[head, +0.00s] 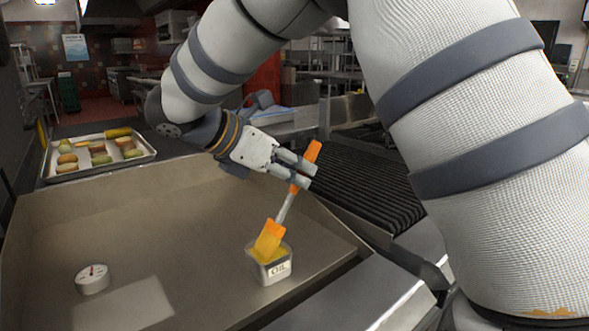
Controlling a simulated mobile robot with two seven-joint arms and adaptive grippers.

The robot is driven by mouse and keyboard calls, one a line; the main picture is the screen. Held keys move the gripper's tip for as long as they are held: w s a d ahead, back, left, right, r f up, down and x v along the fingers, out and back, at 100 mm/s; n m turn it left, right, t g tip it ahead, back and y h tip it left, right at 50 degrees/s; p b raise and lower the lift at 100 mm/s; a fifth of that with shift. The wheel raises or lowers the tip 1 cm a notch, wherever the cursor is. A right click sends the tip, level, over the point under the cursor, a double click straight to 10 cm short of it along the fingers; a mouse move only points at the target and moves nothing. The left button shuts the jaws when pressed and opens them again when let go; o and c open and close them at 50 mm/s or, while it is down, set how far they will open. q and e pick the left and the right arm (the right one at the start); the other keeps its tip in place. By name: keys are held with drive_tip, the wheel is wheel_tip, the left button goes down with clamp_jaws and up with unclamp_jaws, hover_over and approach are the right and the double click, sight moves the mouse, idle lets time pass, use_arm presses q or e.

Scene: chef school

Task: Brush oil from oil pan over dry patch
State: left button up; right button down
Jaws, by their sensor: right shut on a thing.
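My right gripper (303,178) is shut on the orange handle of a brush (285,207), which it holds at a tilt. The brush's orange-yellow head is at the opening of the small metal oil pan (273,268), labelled OIL, with yellow oil showing inside. How deep the bristles sit in the oil is hard to tell. The pan stands on the flat griddle (190,226). A paler rectangular patch (124,303), seemingly the dry patch, lies on the griddle at the front left. My left gripper is not in view.
A tray (99,154) with several food pieces is behind the griddle at the left. Raised griddle walls surround the surface, and a ribbed grill (358,185) lies to the right. The griddle's middle is clear.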

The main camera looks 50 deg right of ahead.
sight(313, 143)
drive_tip(key=shift+r, duration=3.5)
